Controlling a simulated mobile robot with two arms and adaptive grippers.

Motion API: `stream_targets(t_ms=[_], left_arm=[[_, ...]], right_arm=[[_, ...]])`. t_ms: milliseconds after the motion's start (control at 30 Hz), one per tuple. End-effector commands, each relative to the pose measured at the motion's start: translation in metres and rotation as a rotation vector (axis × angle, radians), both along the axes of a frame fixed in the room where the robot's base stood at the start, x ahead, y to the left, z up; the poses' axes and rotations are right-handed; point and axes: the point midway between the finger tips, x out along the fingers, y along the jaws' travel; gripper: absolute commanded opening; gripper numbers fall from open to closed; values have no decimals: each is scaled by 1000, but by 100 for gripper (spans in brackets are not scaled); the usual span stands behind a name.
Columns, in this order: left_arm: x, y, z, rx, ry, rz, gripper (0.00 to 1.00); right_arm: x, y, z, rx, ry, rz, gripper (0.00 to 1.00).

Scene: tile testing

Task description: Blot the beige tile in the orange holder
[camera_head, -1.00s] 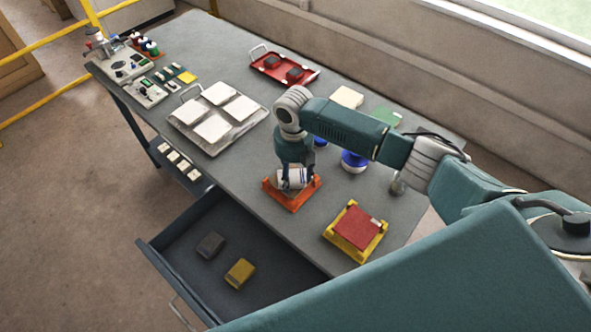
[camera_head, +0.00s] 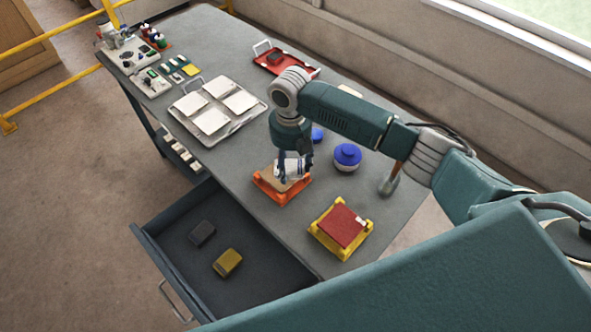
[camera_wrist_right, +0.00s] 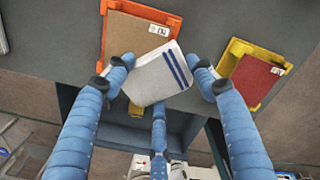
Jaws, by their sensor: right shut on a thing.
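The beige tile (camera_head: 270,176) lies in the orange holder (camera_head: 279,200) on the grey table. The tile (camera_wrist_right: 136,38) and part of the orange holder (camera_wrist_right: 106,8) also show in the right wrist view. My right gripper (camera_head: 291,170), pointing down, is shut on a white cloth with blue stripes (camera_wrist_right: 160,78). In the head view the cloth (camera_head: 294,168) is over the far right part of the tile. In the wrist view it overlaps one end of the tile; I cannot tell whether it touches. My left gripper is not in view.
A yellow holder with a red tile (camera_head: 341,225) stands to the right. An open drawer (camera_head: 200,262) juts out in front with two blocks. A blue-topped container (camera_head: 347,157), a tray of white tiles (camera_head: 234,122) and a red tray (camera_head: 288,62) stand behind.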

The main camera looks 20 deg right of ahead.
Motion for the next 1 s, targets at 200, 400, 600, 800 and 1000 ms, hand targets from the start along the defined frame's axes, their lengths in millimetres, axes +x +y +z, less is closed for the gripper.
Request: stream_targets(t_ms=[200,400,600,800,1000], left_arm=[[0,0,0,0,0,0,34],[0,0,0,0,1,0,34],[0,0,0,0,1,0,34],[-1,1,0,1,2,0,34],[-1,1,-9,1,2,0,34]], right_arm=[[4,6,19,-1,-2,-6,28],[4,7,23,0,-1,-9,28],[4,7,23,0,-1,-8,28],[4,7,22,0,-1,-9,28],[4,9,25,0,-3,-114,28]])
